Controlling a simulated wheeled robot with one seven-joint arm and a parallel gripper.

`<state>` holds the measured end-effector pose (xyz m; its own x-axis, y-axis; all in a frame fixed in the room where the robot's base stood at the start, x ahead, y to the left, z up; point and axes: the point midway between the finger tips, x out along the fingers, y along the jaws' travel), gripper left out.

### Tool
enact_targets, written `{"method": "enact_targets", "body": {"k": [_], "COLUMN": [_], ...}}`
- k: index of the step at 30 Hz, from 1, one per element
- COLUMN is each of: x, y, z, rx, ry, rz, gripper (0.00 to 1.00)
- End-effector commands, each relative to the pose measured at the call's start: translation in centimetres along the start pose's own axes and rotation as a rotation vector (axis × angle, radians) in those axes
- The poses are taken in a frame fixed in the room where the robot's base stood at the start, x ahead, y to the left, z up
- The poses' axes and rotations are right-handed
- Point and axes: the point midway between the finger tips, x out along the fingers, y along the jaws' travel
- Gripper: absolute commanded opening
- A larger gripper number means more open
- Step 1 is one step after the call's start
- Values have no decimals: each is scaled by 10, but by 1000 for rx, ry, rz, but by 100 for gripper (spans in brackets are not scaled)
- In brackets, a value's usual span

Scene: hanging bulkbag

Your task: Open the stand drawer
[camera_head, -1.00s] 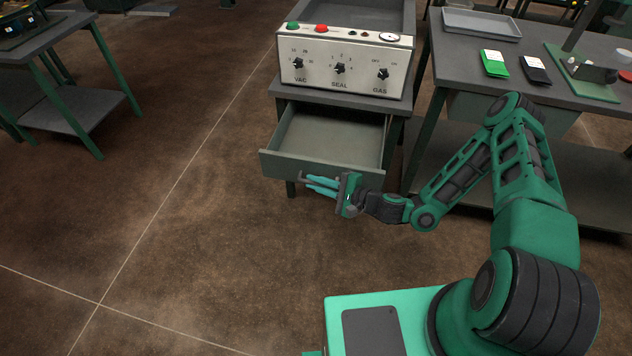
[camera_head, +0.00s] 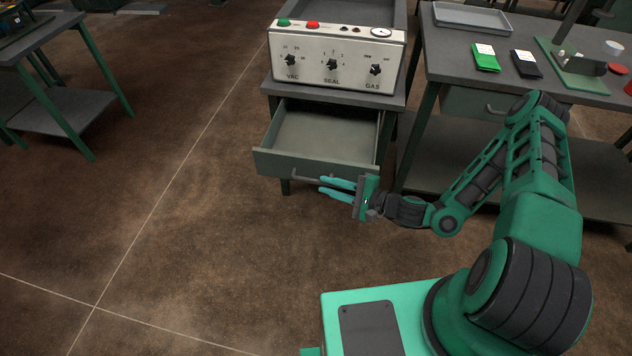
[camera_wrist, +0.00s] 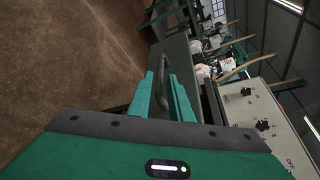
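The grey stand drawer (camera_head: 275,161) is pulled well out of the stand under the control panel, and its empty inside shows. Its bar handle (camera_head: 308,179) is on the front face. My gripper (camera_head: 328,187) is at the right part of the handle, with its two teal fingers pointing left and spread apart. In the wrist view, the dark handle (camera_wrist: 162,68) shows between and beyond the open fingertips (camera_wrist: 160,78). A gap shows on both sides of it near the tips. Its near end lies low between the fingers, and I cannot tell whether they touch it.
The control panel (camera_head: 335,58) with knobs tops the stand. A workbench (camera_head: 455,70) on the right holds a tray (camera_head: 472,18), green and black packets and a green-based fixture. Another table (camera_head: 60,110) stands at the left. The floor (camera_head: 190,230) before the drawer is clear.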

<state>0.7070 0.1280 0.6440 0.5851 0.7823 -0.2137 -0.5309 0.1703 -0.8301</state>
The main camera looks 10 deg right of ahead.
Motion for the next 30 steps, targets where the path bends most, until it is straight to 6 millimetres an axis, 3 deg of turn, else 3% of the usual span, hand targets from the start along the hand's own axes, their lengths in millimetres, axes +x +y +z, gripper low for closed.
{"method": "enact_targets", "body": {"k": [3, 9, 30], "x": [-18, -32, -36], "y": [0, 0, -1], "z": [-1, 0, 3], "rx": [1, 0, -36], "ry": [2, 0, -19], "rz": [0, 0, 27], "gripper": [18, 18, 18]}}
